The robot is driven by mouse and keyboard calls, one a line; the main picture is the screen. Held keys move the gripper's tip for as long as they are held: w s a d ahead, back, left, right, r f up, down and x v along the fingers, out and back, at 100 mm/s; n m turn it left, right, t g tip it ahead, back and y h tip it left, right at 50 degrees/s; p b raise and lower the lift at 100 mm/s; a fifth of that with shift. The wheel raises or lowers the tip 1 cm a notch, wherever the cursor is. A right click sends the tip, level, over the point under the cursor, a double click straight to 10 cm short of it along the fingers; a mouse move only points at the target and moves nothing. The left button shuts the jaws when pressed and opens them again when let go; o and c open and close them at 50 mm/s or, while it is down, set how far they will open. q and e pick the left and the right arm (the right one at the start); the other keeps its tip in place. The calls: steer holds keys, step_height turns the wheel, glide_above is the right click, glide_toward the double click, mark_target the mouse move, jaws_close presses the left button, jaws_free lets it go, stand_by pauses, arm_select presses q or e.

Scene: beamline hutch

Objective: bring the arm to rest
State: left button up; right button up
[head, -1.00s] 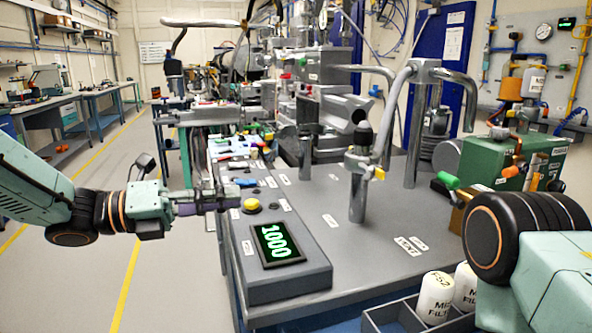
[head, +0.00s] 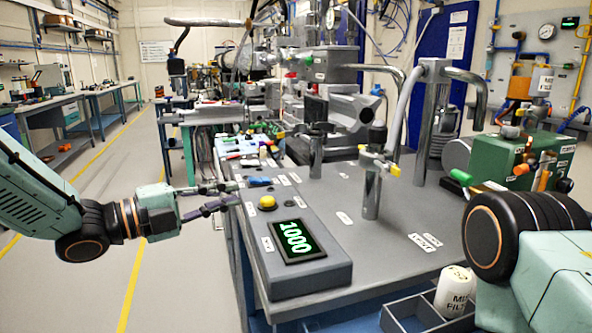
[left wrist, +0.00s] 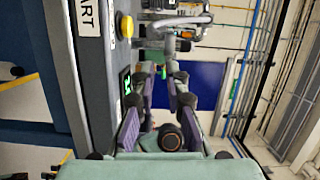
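My left gripper (head: 236,194) comes in from the left in the head view, level with the left edge of the console. Its two dark fingers are apart, with nothing between them. In the left wrist view my left gripper (left wrist: 161,76) also shows its fingers spread and empty. The yellow button (head: 267,202) on the console lies just right of the fingertips, apart from them as far as I can see. Part of my right arm (head: 500,240) fills the lower right of the head view. My right gripper is out of the picture.
A valve post (head: 372,190) stands on the bench (head: 400,215). A white filter canister (head: 453,290) sits in a divided tray (head: 395,322) near my right arm. The floor at left is free.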

arm_select(q)
steer(key=s+a+f+n+y, duration=0.2)
steer(key=s+f+n+y, duration=0.1)
steer(key=f+n, duration=0.45)
steer(key=s+a+f+n+g+y, duration=0.1)
steer(key=s+a+f+n+y, duration=0.2)
steer(key=f+n, duration=0.5)
steer(key=s+a+f+n+y, duration=0.15)
steer(key=f+n+y, duration=0.25)
steer(key=f+n, duration=0.45)
steer(key=s+a+f+n+g+y, duration=0.1)
steer(key=s+f+g, duration=0.2)
steer(key=s, duration=0.7)
steer(key=s+a+f+n+g+y+p, duration=0.1)
steer(key=s+f+n+g+y, duration=0.1)
steer(key=s+f, duration=0.5)
steer(key=s+a+f+n+g+y+p, duration=0.1)
steer(key=s+f+g, duration=0.3)
steer(key=s, duration=1.1)
steer(key=shift+f+n+y, duration=0.3)
steer(key=shift+f, duration=0.6)
steer(key=shift+s+a, duration=0.1)
